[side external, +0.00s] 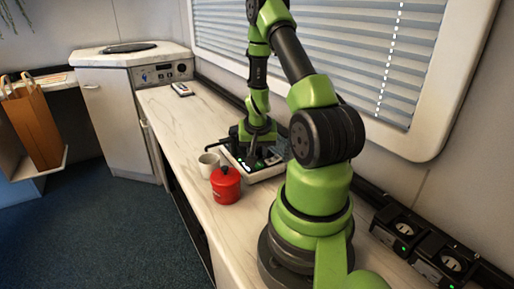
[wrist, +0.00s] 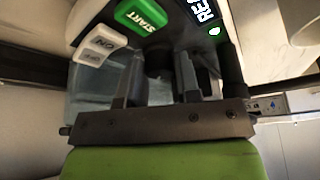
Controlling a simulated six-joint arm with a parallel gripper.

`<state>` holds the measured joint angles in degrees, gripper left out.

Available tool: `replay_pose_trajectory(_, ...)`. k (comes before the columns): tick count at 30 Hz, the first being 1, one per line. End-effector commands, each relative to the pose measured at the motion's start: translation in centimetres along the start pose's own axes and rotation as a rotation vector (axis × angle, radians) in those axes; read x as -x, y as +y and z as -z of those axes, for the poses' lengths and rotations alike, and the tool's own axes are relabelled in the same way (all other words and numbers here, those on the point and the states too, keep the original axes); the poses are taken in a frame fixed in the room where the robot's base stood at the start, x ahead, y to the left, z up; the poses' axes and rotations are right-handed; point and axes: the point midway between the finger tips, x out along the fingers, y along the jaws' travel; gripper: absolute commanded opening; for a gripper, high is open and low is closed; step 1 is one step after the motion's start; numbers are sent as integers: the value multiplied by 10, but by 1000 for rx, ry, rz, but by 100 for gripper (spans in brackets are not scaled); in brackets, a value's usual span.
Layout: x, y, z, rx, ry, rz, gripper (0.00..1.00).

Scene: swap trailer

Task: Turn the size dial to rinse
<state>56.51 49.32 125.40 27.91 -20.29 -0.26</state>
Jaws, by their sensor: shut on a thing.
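The machine (side external: 265,176) is a low pale box with a dark top panel on the counter, partly hidden under my arm. In the side view my gripper (side external: 250,160) is low over the machine.
A small device (side external: 181,89) lies farther along the counter (side external: 168,117). The window and wall (side external: 340,50) are close behind.

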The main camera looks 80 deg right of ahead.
Motion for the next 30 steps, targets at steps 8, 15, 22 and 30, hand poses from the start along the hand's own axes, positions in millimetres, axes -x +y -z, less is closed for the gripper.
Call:
replay_pose_trajectory(8,0,0,0,96,0,40,7)
replay_pose_trajectory(15,0,0,0,99,0,41,7)
replay_pose_trajectory(22,0,0,0,98,0,40,54)
replay_pose_trajectory(30,4,0,0,96,1,40,54)
